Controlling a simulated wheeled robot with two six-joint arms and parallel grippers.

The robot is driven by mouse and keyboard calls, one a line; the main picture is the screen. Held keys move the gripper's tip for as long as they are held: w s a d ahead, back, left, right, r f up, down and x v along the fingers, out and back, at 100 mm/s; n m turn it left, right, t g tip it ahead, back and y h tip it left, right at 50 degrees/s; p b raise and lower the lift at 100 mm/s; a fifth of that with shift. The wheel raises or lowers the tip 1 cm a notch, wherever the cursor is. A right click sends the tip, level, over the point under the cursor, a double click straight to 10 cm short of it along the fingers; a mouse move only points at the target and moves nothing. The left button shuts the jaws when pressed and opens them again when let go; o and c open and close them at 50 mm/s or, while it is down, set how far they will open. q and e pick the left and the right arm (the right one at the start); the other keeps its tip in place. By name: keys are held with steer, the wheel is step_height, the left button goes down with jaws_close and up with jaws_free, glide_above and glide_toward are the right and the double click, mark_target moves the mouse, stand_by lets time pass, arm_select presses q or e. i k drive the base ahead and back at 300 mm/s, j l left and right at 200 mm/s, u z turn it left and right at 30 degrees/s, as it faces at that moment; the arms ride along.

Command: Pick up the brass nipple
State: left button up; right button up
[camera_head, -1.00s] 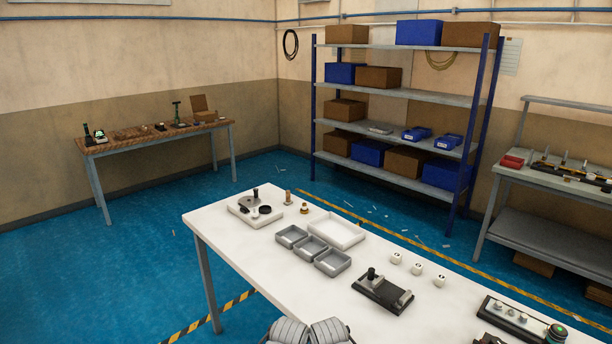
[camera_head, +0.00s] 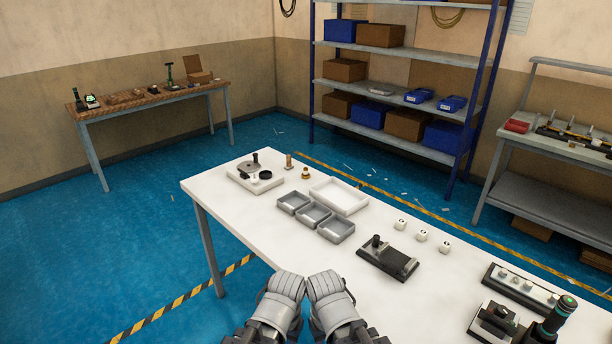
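Two small brass-coloured pieces stand upright near the far left end of the white table (camera_head: 240,213). One is a slim brass cylinder (camera_head: 289,162); the other is a shorter brass piece with an orange-brown base (camera_head: 305,174). They are too small to tell for sure which is the brass nipple. Grey links of my two arms show side by side at the bottom centre, before the table's near edge and well away from the brass pieces. No gripper fingers show.
Left of the brass pieces is a white tray with dark parts (camera_head: 237,175). The left front tabletop is clear.

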mark_target(305, 175)
steer(key=j+z, duration=0.1)
steer(key=z, duration=0.3)
steer(key=j+z, duration=0.15)
steer(key=z, duration=0.25)
steer(key=i+j+z, duration=0.1)
steer(key=z, duration=0.25)
steer(key=j+z, duration=0.2)
steer(key=z, duration=0.2)
steer(key=k+j+z, duration=0.2)
steer(key=j, duration=0.25)
steer(key=j+z, duration=0.2)
steer(key=j, duration=0.25)
steer(key=k+j+z, duration=0.2)
steer(key=j, duration=0.2)
steer(key=k+j+z, duration=0.2)
steer(key=j, duration=0.2)
steer(key=k+j+z, duration=0.15)
steer(key=j, duration=0.2)
steer(key=k, duration=0.05)
